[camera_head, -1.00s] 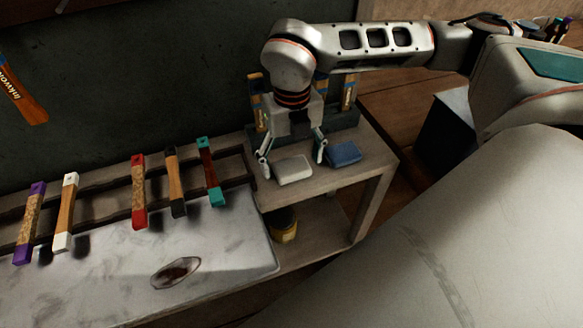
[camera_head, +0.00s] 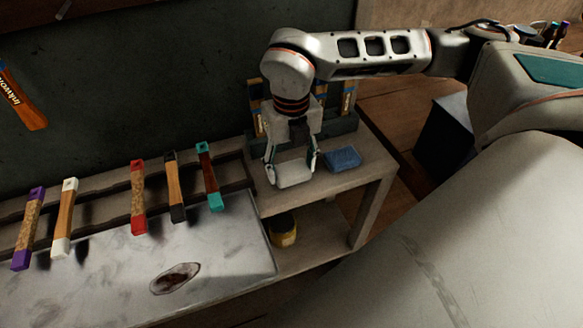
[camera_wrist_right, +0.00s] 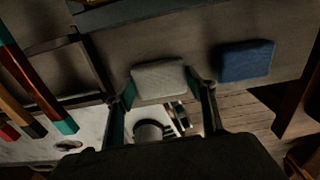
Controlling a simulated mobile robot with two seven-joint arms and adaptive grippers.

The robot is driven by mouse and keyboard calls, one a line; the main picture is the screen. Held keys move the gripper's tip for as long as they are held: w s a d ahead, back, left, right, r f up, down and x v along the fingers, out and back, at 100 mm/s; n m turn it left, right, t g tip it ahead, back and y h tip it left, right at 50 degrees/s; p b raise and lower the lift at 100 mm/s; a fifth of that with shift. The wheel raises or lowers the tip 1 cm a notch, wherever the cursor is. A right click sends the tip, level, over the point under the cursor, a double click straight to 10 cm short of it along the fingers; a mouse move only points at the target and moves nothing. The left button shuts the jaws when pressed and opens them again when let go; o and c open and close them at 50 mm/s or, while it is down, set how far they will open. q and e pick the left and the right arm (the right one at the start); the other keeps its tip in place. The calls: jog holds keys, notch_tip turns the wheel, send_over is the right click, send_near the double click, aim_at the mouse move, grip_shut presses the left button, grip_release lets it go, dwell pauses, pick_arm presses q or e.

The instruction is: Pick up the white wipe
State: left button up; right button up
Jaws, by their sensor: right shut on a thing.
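The white wipe (camera_head: 294,173) is a small pale folded pad at the small wooden stand, near its front edge. My right gripper (camera_head: 291,171) points down and is shut on it, one finger at each side. In the right wrist view the wipe (camera_wrist_right: 158,79) sits between the fingertips (camera_wrist_right: 168,86). Whether it still touches the stand top, I cannot tell. My left gripper is not in view.
A blue folded wipe (camera_head: 343,159) lies close to the right of my gripper. A yellow jar (camera_head: 284,232) is on the lower shelf. Several coloured-ended handles (camera_head: 138,197) lie left, by a pale worktop (camera_head: 225,250) with a dark stain.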

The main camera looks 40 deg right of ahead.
aim_at(291, 169)
notch_tip(291, 169, up, 20)
jog(key=p, duration=0.1)
jog(key=shift+f, duration=0.25)
jog(key=shift+o, duration=0.2)
